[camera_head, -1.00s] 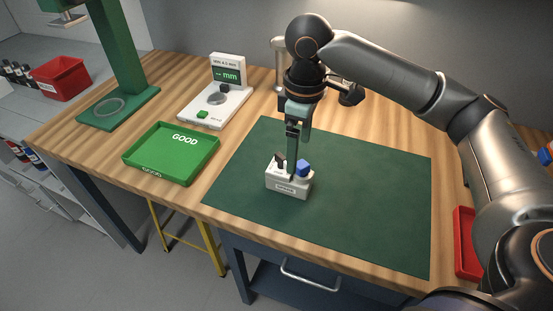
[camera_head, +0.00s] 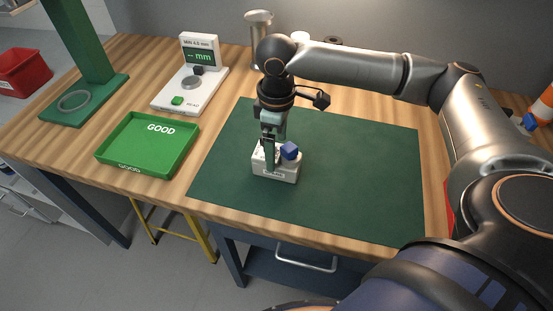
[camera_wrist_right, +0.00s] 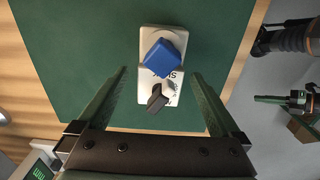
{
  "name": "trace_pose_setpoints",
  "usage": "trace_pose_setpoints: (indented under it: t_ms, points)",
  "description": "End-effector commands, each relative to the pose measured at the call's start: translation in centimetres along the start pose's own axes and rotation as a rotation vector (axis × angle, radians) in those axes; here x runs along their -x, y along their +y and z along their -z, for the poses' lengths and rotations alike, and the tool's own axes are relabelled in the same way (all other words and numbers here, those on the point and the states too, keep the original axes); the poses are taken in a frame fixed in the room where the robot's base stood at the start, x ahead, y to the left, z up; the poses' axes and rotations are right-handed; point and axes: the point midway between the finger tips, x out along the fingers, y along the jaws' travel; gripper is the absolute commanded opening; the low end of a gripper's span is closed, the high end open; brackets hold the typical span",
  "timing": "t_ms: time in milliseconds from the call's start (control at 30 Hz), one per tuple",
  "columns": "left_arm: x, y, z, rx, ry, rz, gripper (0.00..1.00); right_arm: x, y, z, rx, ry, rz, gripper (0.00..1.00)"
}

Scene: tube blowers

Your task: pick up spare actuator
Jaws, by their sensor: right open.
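A small pale block (camera_head: 275,172) stands on the green mat and carries a blue cube-like piece (camera_head: 289,151). In the right wrist view, the block (camera_wrist_right: 163,33) shows the blue piece (camera_wrist_right: 164,57) and a black piece (camera_wrist_right: 158,98) beside printed lettering. I cannot tell which piece is the spare actuator. My right gripper (camera_head: 268,152) points down at the block in the head view. In the wrist view its two green fingers (camera_wrist_right: 160,75) are spread to either side of the block, with nothing between them gripped. My left gripper cannot be made out.
The green mat (camera_head: 350,180) is clear right of the block. A green GOOD tray (camera_head: 187,158) and a white gauge with a mm display (camera_head: 163,103) stand left. A green stand (camera_head: 60,112) is at far left. A silver cylinder (camera_head: 252,55) stands behind my arm.

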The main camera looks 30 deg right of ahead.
Motion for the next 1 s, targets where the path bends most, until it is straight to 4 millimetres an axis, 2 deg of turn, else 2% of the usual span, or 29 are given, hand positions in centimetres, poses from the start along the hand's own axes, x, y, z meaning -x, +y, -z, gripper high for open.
trace_pose_setpoints:
  t_ms: [100, 200, 467, 1000]
  points:
    - [-0.2, 0.0, 0.0, -0.001, 0.002, 0.0, 0.0, -1.9, -0.2, -0.1, -0.001, -0.002, 0.002, 1.0]
    - [-0.2, 0.0, 0.0, -0.001, 0.004, 0.0, 0.0, -2.7, -0.1, -0.1, 0.0, -0.001, 0.001, 1.0]
    - [-0.2, 0.0, 0.1, -0.001, 0.004, 0.0, 0.0, -2.9, -0.1, 0.0, 0.0, 0.001, 0.001, 1.0]
    - [-0.2, 0.0, 0.1, -0.001, 0.005, 0.0, 0.0, -2.8, -0.1, 0.0, 0.0, 0.001, 0.001, 0.39]
